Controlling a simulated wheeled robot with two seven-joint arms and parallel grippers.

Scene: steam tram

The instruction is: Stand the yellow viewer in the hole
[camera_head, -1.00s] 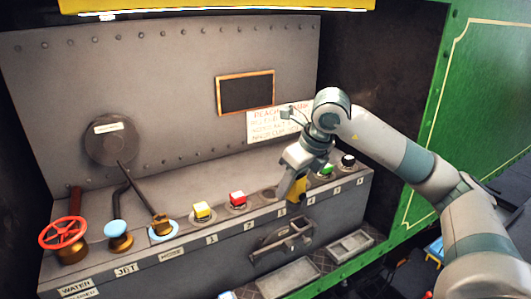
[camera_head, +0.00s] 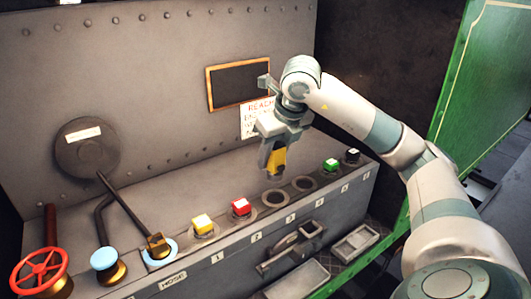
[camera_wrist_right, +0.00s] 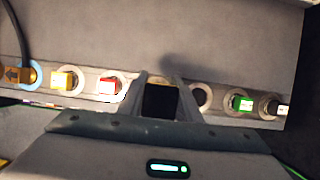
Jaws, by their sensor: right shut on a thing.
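My right gripper (camera_head: 272,160) is shut on the yellow viewer (camera_head: 278,161) and holds it above the console's row of holes. In the right wrist view the viewer (camera_wrist_right: 159,100) shows as a dark block between the fingers. An empty hole (camera_head: 273,197) lies below the viewer, and another empty hole (camera_head: 303,184) is to its right. In the right wrist view one empty hole (camera_wrist_right: 203,96) shows right of the fingers. My left gripper does not show.
A yellow block (camera_head: 202,223) and a red block (camera_head: 241,207) stand in holes to the left. A green block (camera_head: 331,165) and a black block (camera_head: 352,156) stand to the right. A lever (camera_head: 157,244) and a red wheel (camera_head: 40,272) are farther left.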

